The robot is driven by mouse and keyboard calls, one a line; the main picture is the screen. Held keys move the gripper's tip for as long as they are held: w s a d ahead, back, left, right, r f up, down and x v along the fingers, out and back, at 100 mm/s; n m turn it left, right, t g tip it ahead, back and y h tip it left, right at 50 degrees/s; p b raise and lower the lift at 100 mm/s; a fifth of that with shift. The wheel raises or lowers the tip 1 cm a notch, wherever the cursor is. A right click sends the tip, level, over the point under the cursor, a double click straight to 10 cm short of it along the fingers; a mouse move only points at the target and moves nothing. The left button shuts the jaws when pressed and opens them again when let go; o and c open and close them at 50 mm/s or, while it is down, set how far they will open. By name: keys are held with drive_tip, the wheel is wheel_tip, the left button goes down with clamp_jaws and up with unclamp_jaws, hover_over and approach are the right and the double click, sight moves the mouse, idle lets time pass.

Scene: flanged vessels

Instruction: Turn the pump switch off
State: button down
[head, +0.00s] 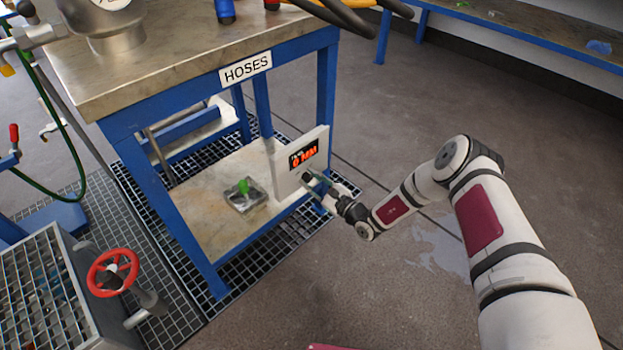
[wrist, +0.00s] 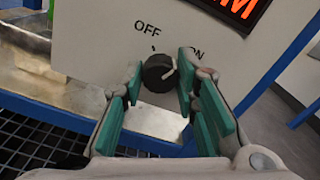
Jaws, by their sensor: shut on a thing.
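The pump switch is a round black knob (wrist: 157,74) with a pale pointer line, on a white panel (head: 292,185). OFF is printed above the knob and ON to its upper right. The pale line lies on the knob's right side, slanting up toward ON. My gripper (wrist: 160,82) has a teal finger pad on each side of the knob and is shut on it. In the head view my gripper (head: 313,182) is at the front of the panel, and the knob is mostly hidden there by my fingers.
The panel, with an orange-lit display (head: 304,154), stands at the edge of the lower shelf under the blue-framed HOSES table (head: 185,75). A small tray with a green item (head: 244,195) lies beside it. A red valve wheel (head: 112,272) is at lower left. Open floor lies right.

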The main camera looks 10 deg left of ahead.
drive_tip(key=n+p, duration=0.1)
drive_tip(key=n, duration=0.2)
drive_tip(key=shift+n+p, duration=0.3)
drive_tip(key=shift+p, duration=0.05)
drive_tip(key=n+p, duration=0.1)
drive_tip(key=n, duration=0.2)
drive_tip(key=shift+s+n+p, duration=0.1)
drive_tip(key=shift+n+p, duration=0.2)
drive_tip(key=shift+p, duration=0.1)
drive_tip(key=n+p, duration=0.3)
drive_tip(key=n, duration=0.2)
drive_tip(key=shift+f+n, duration=0.1)
drive_tip(key=shift+n, duration=0.3)
drive_tip(key=c, duration=1.2)
unclamp_jaws()
drive_tip(key=shift+c, duration=0.2)
drive_tip(key=v, duration=1.2)
